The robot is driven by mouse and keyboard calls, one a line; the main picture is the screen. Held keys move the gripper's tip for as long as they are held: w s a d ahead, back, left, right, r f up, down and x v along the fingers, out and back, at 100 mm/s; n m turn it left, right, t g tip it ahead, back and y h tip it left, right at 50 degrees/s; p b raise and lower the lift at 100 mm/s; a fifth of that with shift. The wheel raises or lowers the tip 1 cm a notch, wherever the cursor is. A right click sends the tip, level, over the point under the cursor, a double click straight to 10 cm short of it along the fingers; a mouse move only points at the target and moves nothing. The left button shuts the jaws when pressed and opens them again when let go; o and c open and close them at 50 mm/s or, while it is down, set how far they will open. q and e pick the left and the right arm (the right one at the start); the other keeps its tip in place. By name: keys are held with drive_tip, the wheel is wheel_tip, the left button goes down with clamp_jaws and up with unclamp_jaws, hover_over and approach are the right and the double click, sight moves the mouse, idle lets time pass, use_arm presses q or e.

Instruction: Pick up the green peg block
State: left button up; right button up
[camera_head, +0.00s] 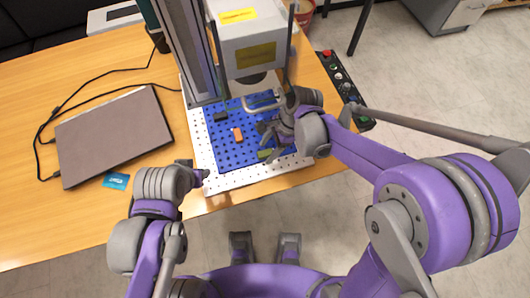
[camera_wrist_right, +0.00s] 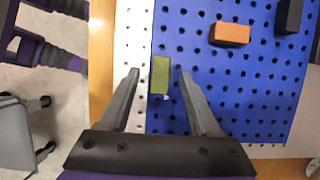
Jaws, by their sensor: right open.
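The green peg block (camera_wrist_right: 160,75) lies on the blue pegboard (camera_wrist_right: 200,65), near its edge beside a white perforated strip. In the right wrist view it sits between the tips of my open right gripper (camera_wrist_right: 159,75), with a gap to each finger. In the head view the green peg block (camera_head: 265,154) is small, near the front edge of the blue pegboard (camera_head: 228,156), and my right gripper (camera_head: 262,135) is close to it. My left gripper (camera_head: 203,175) is at the left front edge of the white base plate; its fingers are too small to judge.
An orange block (camera_wrist_right: 230,34) and a black block (camera_wrist_right: 289,16) also stand on the board. The laser marker's head (camera_head: 248,45) and column (camera_head: 185,45) rise behind it. A closed laptop (camera_head: 115,135) with cables lies at left, and a control panel (camera_head: 345,88) is at right.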

drive_tip(key=shift+a+f, duration=0.15)
drive_tip(key=shift+f, duration=0.3)
drive_tip(key=shift+c, duration=0.3)
clamp_jaws()
drive_tip(key=shift+r, duration=0.1)
drive_tip(key=shift+r, duration=0.5)
drive_tip(key=v, duration=0.2)
drive_tip(key=shift+r, duration=0.3)
drive_tip(key=w+d, duration=0.1)
drive_tip(key=d, duration=0.4)
drive_tip(key=w+d+b, duration=0.1)
drive_tip(key=w+d, duration=0.1)
drive_tip(key=d, duration=0.4)
drive_tip(key=w+d, duration=0.2)
drive_tip(key=d, duration=0.3)
drive_tip(key=shift+w+d, duration=0.15)
drive_tip(key=shift+d, duration=0.1)
